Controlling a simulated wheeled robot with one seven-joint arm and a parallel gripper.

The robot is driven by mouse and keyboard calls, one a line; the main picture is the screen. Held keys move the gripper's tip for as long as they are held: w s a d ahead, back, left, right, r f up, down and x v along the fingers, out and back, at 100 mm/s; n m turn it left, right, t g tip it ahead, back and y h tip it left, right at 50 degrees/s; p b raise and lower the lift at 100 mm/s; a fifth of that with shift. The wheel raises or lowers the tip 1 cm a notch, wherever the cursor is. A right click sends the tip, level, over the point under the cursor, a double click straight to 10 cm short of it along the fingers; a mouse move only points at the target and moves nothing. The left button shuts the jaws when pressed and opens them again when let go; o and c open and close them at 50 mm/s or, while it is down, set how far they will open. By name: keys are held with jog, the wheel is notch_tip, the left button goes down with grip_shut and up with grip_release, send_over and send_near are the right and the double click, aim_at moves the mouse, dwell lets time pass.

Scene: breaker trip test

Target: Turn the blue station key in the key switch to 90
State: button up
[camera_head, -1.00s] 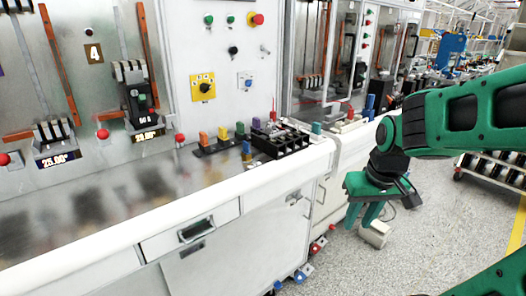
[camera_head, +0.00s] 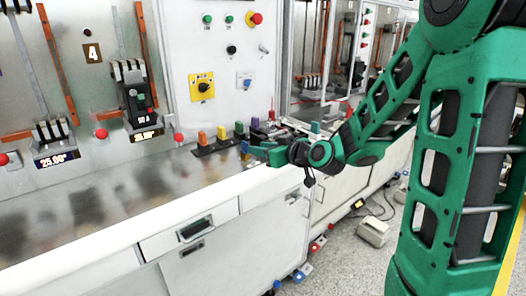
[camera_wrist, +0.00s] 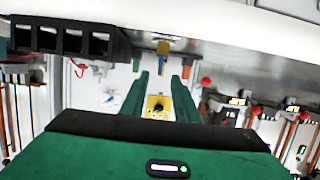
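The blue station key (camera_head: 245,147) appears as a small blue piece standing on the bench beside a black rack of coloured pieces. In the wrist view the blue piece (camera_wrist: 163,64) with a yellow-brown part lies beyond and between my fingertips. My gripper (camera_head: 258,151) is low over the bench, just right of the blue piece. In the wrist view my gripper (camera_wrist: 159,77) has its two green fingers apart, with nothing seen between them. A small pale plate (camera_head: 245,81) on the panel looks like the key switch; its angle is too small to read.
A yellow plate with a black knob (camera_head: 202,87) is left of the pale plate. The rack's orange piece (camera_head: 203,139) and green piece (camera_head: 239,128) stand close to my gripper. A black open-topped tray (camera_wrist: 65,40) shows beside it. The bench's left side (camera_head: 110,205) is clear.

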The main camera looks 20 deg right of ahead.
aim_at(245, 146)
jog(key=x, duration=0.9)
jog(key=shift+w+a+f, duration=0.1)
jog(key=shift+w, duration=0.15)
grip_shut()
jog(key=shift+a+m+h, duration=0.15)
jog(key=shift+m+h, duration=0.35)
jog(key=shift+h, duration=0.2)
jog(key=shift+m+t+h, duration=0.3)
jog(key=shift+m+h, duration=0.1)
jog(key=shift+h, duration=0.2)
jog(key=shift+d, duration=0.2)
